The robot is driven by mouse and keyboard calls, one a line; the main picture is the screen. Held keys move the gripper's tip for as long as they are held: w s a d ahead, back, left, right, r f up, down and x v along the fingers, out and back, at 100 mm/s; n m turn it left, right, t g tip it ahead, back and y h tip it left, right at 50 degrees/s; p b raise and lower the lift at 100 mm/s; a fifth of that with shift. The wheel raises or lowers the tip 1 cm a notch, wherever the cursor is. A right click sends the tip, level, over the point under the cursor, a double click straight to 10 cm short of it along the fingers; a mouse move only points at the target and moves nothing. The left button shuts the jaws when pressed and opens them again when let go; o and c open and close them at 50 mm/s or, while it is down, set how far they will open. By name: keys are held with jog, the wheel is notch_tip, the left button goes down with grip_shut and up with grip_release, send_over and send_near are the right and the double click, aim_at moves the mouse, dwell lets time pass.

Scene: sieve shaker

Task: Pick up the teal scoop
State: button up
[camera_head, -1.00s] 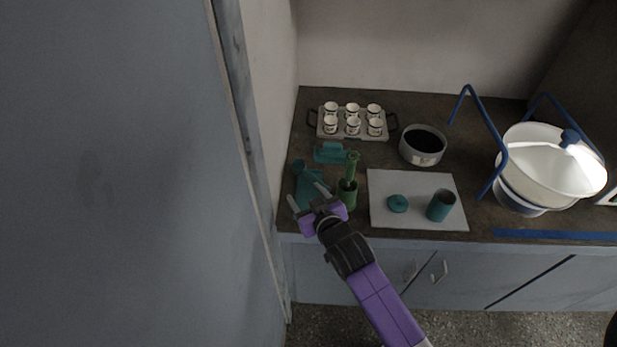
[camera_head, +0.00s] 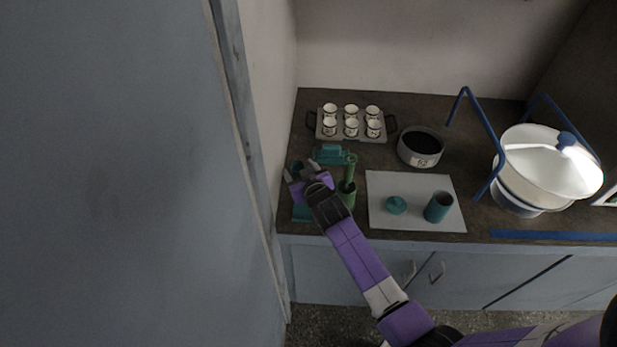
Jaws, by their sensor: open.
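The teal scoop (camera_head: 303,213) lies on the dark counter near its left front corner. My gripper is over it and hides its middle; a teal end shows between the fingers and a flat teal part shows below the gripper. My gripper (camera_head: 301,170) is open, with its fingers pointing toward the back of the counter, one on each side of the teal end. I cannot tell whether the fingers touch the scoop or how high they are above it.
Close right are a green holder (camera_head: 346,194) with an upright green handle and another teal object (camera_head: 330,154). Behind is a tray (camera_head: 327,137) of small cups. A white board (camera_head: 416,184), a dark-mouthed bowl (camera_head: 421,159) and a large white lidded vessel (camera_head: 505,196) are right. A wall borders the left.

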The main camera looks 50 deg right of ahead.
jog(key=shift+c, duration=0.4)
grip_shut()
jog(key=shift+w+r, duration=0.1)
